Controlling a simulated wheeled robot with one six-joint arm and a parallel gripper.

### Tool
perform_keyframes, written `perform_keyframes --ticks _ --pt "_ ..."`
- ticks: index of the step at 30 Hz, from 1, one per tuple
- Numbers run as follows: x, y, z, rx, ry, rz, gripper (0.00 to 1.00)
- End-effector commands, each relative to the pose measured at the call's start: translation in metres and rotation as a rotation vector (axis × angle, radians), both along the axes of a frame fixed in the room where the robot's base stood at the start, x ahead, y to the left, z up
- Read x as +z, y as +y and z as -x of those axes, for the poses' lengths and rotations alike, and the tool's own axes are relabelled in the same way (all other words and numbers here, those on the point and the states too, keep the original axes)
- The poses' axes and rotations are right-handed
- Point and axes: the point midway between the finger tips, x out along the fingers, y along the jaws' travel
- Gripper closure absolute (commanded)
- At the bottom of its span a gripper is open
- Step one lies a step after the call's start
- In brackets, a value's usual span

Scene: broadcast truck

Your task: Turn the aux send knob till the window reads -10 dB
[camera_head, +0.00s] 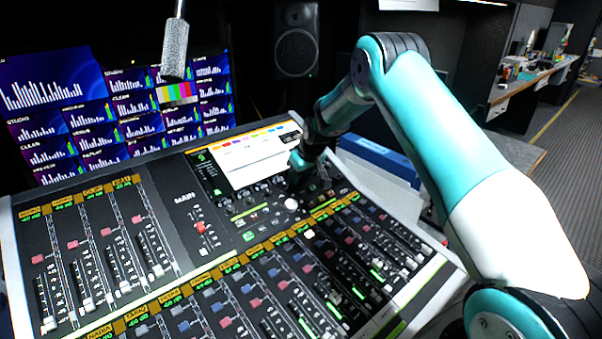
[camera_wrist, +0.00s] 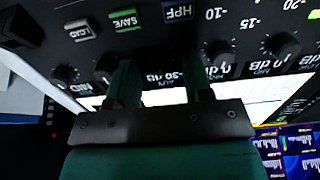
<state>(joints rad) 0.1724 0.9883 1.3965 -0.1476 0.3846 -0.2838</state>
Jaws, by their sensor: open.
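My gripper (camera_wrist: 161,84) is open in the wrist view, its two green fingers apart and reaching toward a row of black knobs on the console. The space between the fingers lines up with the knob spot above the AUX label; the aux knob itself is too dark to make out, and I cannot tell whether the fingers touch it. A readout window (camera_wrist: 168,77) shows partly between and beside the fingers; it seems to read -20 dB, but it is partly covered. In the head view my gripper (camera_head: 300,172) is low over the console's centre section, hiding the knob.
Neighbouring knobs sit close on both sides, one at left (camera_wrist: 105,68) and one at right (camera_wrist: 220,52). LOAD, SAVE (camera_wrist: 126,20) and HPF buttons are nearby. A microphone (camera_head: 175,48) hangs before the screens.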

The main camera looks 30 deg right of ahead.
Motion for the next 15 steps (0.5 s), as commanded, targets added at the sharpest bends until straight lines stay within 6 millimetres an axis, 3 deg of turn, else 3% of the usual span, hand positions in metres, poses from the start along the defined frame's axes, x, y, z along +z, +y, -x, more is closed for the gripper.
perform_keyframes --ticks 10,15 --pt "-0.0037 0.0004 -0.0018 0.0 -0.001 0.0 0.54" --pt "-0.0035 0.0002 -0.0017 0.0 -0.001 0.0 0.93"
